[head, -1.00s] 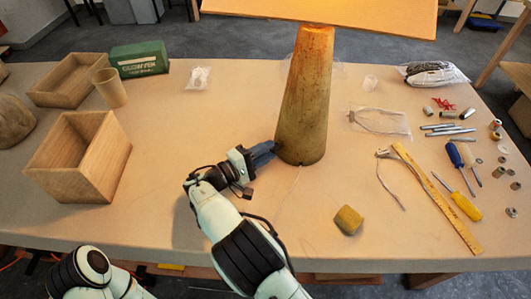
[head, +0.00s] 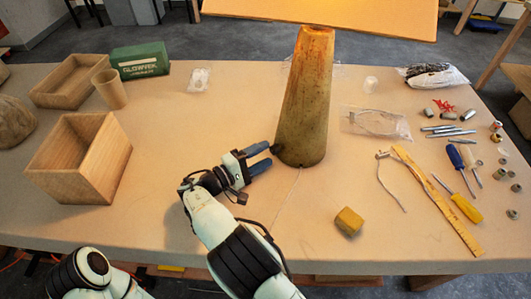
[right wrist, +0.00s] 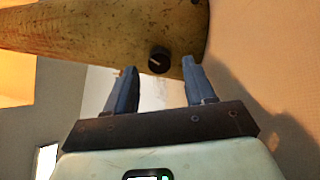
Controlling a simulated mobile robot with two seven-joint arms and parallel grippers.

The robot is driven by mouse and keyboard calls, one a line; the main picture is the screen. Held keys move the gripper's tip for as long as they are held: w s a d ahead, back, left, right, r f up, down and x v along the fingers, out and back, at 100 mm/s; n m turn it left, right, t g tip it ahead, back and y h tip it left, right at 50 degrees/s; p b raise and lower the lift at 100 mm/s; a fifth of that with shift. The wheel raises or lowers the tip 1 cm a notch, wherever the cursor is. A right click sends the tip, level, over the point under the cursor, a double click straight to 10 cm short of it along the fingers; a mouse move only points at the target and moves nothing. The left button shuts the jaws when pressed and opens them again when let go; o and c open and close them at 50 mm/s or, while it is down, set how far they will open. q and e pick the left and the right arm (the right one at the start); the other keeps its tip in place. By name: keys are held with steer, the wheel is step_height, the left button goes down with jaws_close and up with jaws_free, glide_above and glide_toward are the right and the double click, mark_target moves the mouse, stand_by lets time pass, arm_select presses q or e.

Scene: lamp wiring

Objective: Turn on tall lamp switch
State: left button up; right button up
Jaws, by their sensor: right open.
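The tall lamp (head: 303,105) has a tapered, mottled yellow-brown base and stands on the table, lit orange at its top under a wide shade (head: 330,14). In the right wrist view its base (right wrist: 95,35) crosses the top. The lamp's switch, a small round black knob (right wrist: 159,59), sits low on the base. My right gripper (head: 272,156) is open and just left of the lamp's foot. In the right wrist view its fingers (right wrist: 158,88) are apart, with the knob ahead of the gap between them. Nothing is held. My left gripper is not in view.
A square wooden box (head: 80,165), a tray (head: 70,80) and a green carton (head: 140,60) are at left. A wooden block (head: 349,221) lies right of my arm. A ruler (head: 440,200), screwdrivers (head: 465,207) and small parts lie at right. A thin cord (head: 288,197) runs toward the table front.

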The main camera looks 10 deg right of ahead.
steer(key=v, duration=1.2)
